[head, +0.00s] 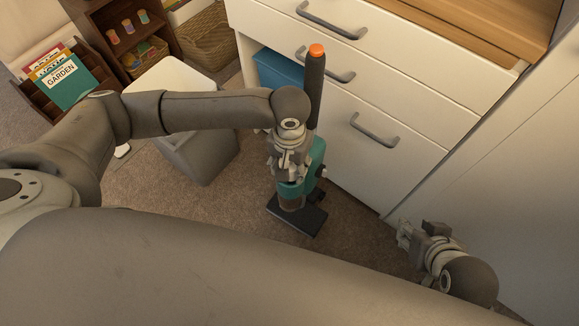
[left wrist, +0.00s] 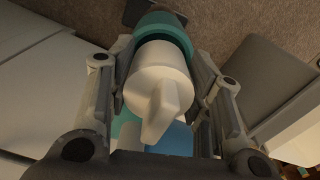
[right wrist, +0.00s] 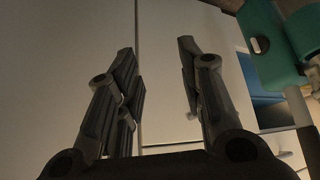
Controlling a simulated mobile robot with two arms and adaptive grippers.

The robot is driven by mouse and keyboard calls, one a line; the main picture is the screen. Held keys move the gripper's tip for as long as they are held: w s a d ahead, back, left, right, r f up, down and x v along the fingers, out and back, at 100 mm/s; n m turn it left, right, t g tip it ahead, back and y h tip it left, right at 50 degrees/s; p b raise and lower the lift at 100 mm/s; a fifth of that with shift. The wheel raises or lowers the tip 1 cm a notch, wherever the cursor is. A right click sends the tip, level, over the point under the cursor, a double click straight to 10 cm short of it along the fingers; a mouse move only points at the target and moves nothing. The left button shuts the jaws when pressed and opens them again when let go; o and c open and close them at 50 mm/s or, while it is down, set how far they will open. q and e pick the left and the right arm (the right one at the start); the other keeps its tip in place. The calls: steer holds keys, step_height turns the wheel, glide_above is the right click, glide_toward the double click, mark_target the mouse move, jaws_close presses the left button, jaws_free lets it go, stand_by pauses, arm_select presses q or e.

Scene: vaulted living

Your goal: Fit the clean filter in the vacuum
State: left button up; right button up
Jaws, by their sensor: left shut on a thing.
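The vacuum (head: 317,152) stands upright on the carpet against the drawers, with a teal body, dark floor head and dark handle tipped orange. My left gripper (head: 287,172) is at its body. In the left wrist view, the gripper is shut on a white round filter (left wrist: 158,80) with a raised grip tab. The filter lies in line with the vacuum's teal ring (left wrist: 163,30) and appears to meet it; I cannot tell how deep it sits. My right gripper (head: 408,234) is open and empty, its fingers (right wrist: 160,85) apart in front of a white panel, away from the vacuum.
White drawers (head: 355,95) with grey handles stand behind the vacuum. A blue box (head: 277,70) sits in an open bay. A grey bin (head: 200,150) with a pale top is left of the vacuum. A white cabinet (head: 510,150) closes the right side. Carpet around the floor head is clear.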

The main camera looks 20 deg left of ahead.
arm_select(q)
steer(key=shift+f, duration=0.15)
arm_select(e)
steer(key=shift+w+a+r+t, duration=0.2)
steer(key=shift+w+r+t, duration=0.1)
steer(key=shift+w, duration=0.15)
arm_select(q)
steer(key=shift+f+p, duration=0.35)
steer(key=shift+f, duration=0.2)
steer(key=o, duration=1)
arm_select(e)
steer(key=s, duration=0.1)
steer(key=s+f+g, duration=0.1)
steer(key=s+d+g, duration=0.1)
steer(key=shift+s+d+f, duration=0.1)
steer(key=shift+s+f, duration=0.15)
steer(key=shift+s, duration=0.1)
steer(key=shift+w, duration=0.1)
